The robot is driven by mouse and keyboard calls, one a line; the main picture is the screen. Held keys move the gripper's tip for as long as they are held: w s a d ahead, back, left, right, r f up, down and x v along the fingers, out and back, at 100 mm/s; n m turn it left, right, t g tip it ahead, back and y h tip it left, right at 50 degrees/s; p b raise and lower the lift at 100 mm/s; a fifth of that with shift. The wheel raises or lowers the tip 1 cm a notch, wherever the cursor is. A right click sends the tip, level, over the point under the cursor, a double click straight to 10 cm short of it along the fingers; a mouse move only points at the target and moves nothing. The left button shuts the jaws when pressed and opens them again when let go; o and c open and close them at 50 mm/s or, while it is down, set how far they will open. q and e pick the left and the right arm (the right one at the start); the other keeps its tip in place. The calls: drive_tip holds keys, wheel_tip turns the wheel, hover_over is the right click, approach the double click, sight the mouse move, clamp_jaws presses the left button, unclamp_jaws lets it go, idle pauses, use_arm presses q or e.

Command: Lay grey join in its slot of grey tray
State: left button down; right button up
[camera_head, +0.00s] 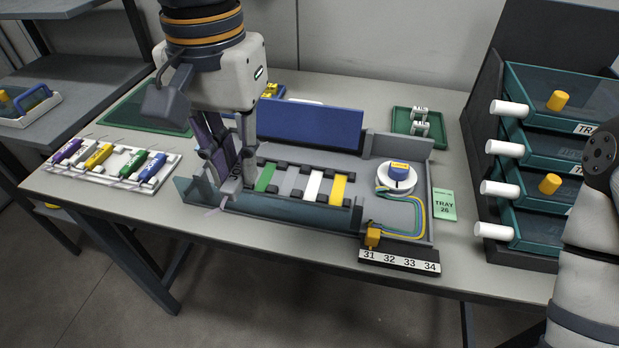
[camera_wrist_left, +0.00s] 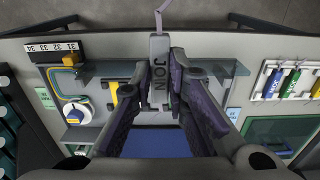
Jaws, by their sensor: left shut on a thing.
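The grey join (camera_wrist_left: 158,70), marked JOIN, is between the fingertips of my left gripper (camera_wrist_left: 159,78), which is shut on it. A thin pale tail extends from its far end. In the head view my left gripper (camera_head: 235,190) points down at the left end of the grey tray (camera_head: 433,190), above its teal front wall; the join is mostly hidden there. The tray's slot row shows green, grey, white and yellow strips between dark holders. The join appears raised, but the wrist view does not show whether it touches a slot. My right gripper is out of view.
A white rack (camera_head: 118,185) with several coloured pieces lies left. A blue panel (camera_head: 310,127) stands behind the slots. A white spool (camera_head: 396,178) and an orange clip (camera_head: 373,235) are at the tray's right. Teal drawers (camera_head: 545,150) stand far right.

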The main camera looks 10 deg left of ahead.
use_arm(q)
drive_tip(key=w+d+f, duration=0.1)
drive_tip(key=w+f, duration=0.3)
drive_tip(key=w, duration=0.4)
drive_tip(key=b, duration=0.1)
hover_over(289, 182)
drive_tip(key=s, duration=0.1)
wheel_tip(289, 182, down, 5)
drive_tip(key=shift+s+a, duration=0.15)
drive_tip(key=shift+w+f, duration=0.2)
drive_tip(key=shift+w, duration=0.05)
drive_tip(key=f, duration=0.2)
drive_tip(key=w+f, duration=0.1)
drive_tip(key=shift+f+b, duration=0.35)
drive_tip(key=shift+b, duration=0.05)
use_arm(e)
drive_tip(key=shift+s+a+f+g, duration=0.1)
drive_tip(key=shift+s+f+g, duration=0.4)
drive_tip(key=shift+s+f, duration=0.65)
use_arm(q)
drive_tip(key=shift+s+r, duration=0.1)
drive_tip(key=shift+f, duration=0.6)
drive_tip(key=c, duration=1.6)
unclamp_jaws()
